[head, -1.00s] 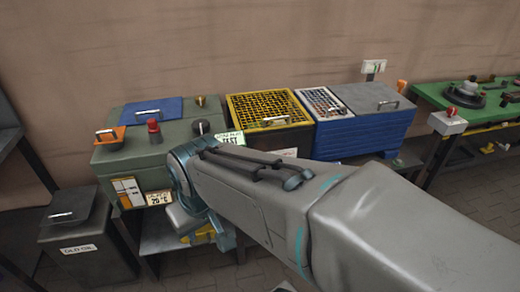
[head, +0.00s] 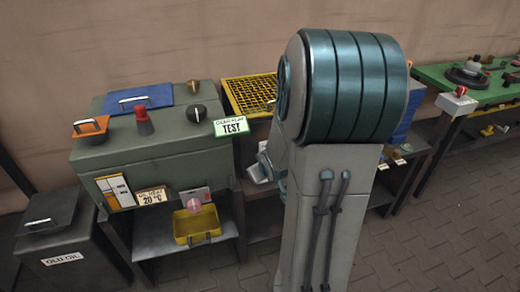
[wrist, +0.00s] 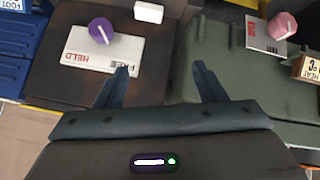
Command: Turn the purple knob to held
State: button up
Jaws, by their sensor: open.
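The purple knob (wrist: 101,30) is at the upper left of the wrist view, on a white plate (wrist: 88,60) lettered HELD and FREE, upside down in this view. A pale line on the knob's top slants down toward the FREE side. The plate is on a dark brown box face. My gripper (wrist: 160,69) is open and empty, its two fingers apart. The knob is up and left of the fingertips in that view, clear of them.
A pink knob (wrist: 283,26) sits on the green cabinet (head: 160,150) beside the brown box. A yellow tray (head: 197,228) is on the shelf below. A yellow grille (head: 250,93) tops the brown box. Blue boxes (wrist: 18,55) stand on its other side.

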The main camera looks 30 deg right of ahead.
jog(key=s+d+f+m+t+h+b, duration=0.1)
jog(key=s+d+f+m+t+b, duration=0.25)
jog(key=d+f+t+b, duration=0.7)
jog(key=shift+m+g+h, duration=0.25)
jog(key=shift+g+h, duration=0.15)
jog(key=shift+g, duration=0.25)
jog(key=p+x, duration=0.1)
jog(key=x, duration=0.4)
jog(key=d+f+p+x, duration=0.1)
jog(key=x, duration=0.4)
jog(key=d+x, duration=0.1)
jog(key=x, duration=0.3)
jog(key=shift+w+f+p, duration=0.15)
jog(key=shift+f+p, duration=0.15)
jog(key=shift+p, duration=0.1)
jog(key=c, duration=1)
